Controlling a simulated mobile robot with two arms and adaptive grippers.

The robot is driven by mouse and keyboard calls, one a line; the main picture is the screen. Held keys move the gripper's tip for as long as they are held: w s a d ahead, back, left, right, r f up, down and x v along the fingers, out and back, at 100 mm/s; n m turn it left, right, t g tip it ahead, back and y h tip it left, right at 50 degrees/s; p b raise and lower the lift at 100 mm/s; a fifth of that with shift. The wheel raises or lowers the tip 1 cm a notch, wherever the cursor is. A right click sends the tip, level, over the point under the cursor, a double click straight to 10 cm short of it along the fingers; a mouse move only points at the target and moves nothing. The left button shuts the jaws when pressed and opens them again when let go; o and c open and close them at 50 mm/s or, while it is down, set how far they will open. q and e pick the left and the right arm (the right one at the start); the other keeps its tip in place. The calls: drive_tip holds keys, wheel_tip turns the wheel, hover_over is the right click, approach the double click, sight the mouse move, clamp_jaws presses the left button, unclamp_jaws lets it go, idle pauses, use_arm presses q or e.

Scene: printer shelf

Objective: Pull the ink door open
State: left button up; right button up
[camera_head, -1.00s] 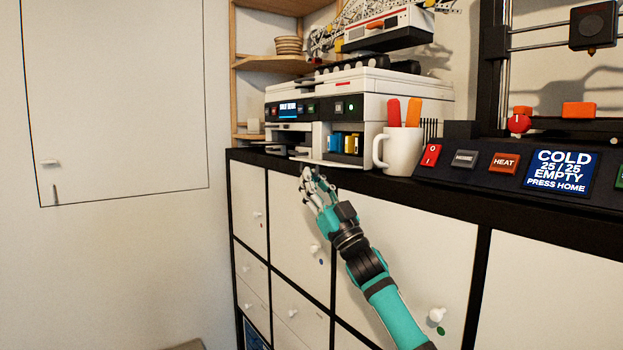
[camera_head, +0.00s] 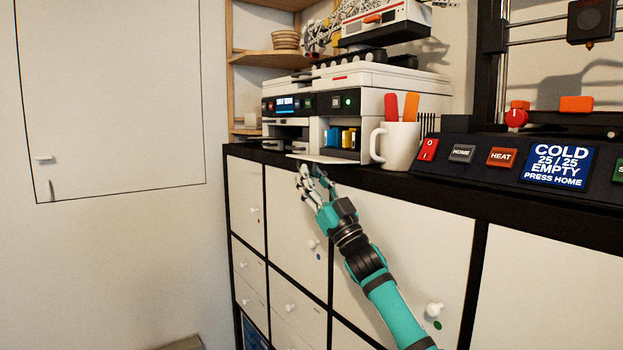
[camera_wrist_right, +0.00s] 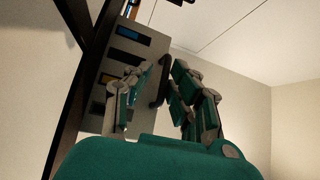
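The white printer (camera_head: 372,82) stands on the cabinet top. Its ink compartment, low on the front, is exposed, with blue and yellow cartridges (camera_head: 349,139) showing inside. A thin white flap (camera_head: 322,158), which looks like the ink door, lies about flat below that compartment. My right gripper (camera_head: 311,171) is just below and in front of the flap, fingers pointing up. In the right wrist view its fingers (camera_wrist_right: 158,88) stand apart, with a dark curved piece between them that I cannot identify. Contact with the flap is unclear. My left gripper is not in view.
A white mug (camera_head: 397,147) with red and orange handles stands right of the printer. A dark control panel (camera_head: 470,160) with buttons is beyond it. The cabinet (camera_head: 405,230) has small knobs in front. The wall side at left is free.

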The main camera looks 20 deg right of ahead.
drive_tip(key=v, duration=1.2)
idle(0.3)
